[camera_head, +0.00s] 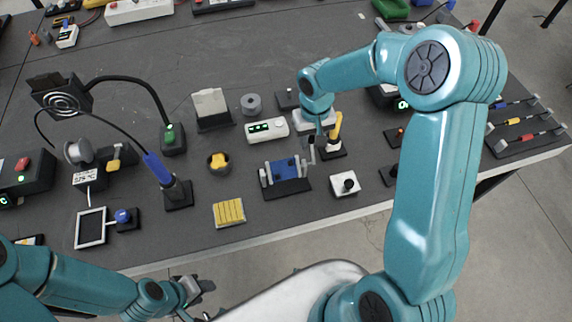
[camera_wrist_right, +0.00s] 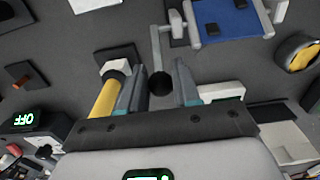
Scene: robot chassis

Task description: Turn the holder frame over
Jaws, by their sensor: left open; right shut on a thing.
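The holder frame (camera_head: 286,170) stands on a dark base near the table's front edge, with a blue board between its grey side posts. Its board face is up, and it also shows at the top of the right wrist view (camera_wrist_right: 233,20). A grey crank arm (camera_wrist_right: 156,50) runs from its side to a dark round handle (camera_wrist_right: 160,84). My right gripper (camera_wrist_right: 159,88) is shut on this handle, a finger on each side; contact is hard to see. My left gripper (camera_head: 198,290) is open and empty, off the table's front edge.
A yellow-handled tool (camera_head: 336,128) in a stand is close beside my right gripper. A white box with a black knob (camera_head: 345,184) stands to the frame's right. A white device with green digits (camera_head: 267,130) stands behind. A yellow slatted block (camera_head: 229,212) lies front left.

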